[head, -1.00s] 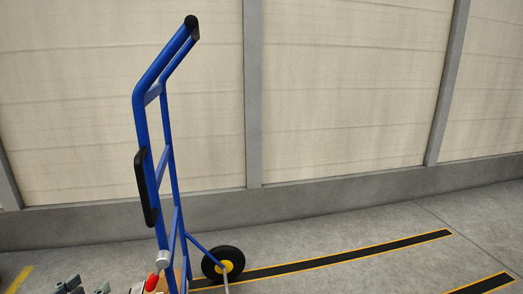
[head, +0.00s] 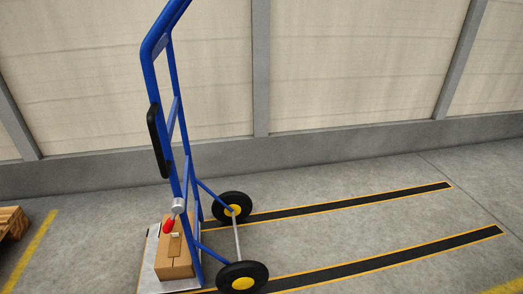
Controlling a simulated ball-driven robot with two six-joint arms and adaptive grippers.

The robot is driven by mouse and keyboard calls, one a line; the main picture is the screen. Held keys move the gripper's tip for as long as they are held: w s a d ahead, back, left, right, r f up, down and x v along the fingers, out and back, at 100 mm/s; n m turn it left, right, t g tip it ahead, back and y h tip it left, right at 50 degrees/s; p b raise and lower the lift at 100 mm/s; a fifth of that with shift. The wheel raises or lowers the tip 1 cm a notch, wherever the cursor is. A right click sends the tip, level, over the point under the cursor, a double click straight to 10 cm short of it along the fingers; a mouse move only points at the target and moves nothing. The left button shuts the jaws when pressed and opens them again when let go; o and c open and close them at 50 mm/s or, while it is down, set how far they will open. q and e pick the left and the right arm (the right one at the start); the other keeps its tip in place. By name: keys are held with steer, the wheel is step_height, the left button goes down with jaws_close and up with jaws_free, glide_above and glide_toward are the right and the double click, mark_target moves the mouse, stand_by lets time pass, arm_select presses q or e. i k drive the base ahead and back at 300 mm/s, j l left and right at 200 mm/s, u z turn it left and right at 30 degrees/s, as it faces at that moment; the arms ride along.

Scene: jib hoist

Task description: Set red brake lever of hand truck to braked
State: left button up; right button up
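A blue hand truck (head: 160,80) stands upright on the floor in the head view, left of the middle. Its red brake lever (head: 169,226) hangs from a light grey pivot (head: 178,205) low on the frame, with the red end pointing down and slightly left. The lever is in front of a cardboard box (head: 175,258) on the truck's toe plate (head: 150,268). Two black wheels with yellow hubs (head: 243,284) are on the right side. Neither of my grippers shows in the head view now.
A wooden pallet (head: 12,222) lies at the left edge beside a yellow floor line (head: 32,255). Two black strips with yellow borders (head: 400,262) run across the floor to the right. A panelled wall (head: 350,60) stands behind. The floor right of the truck is otherwise clear.

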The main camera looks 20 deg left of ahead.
mark_target(178, 206)
steer(key=u, duration=0.95)
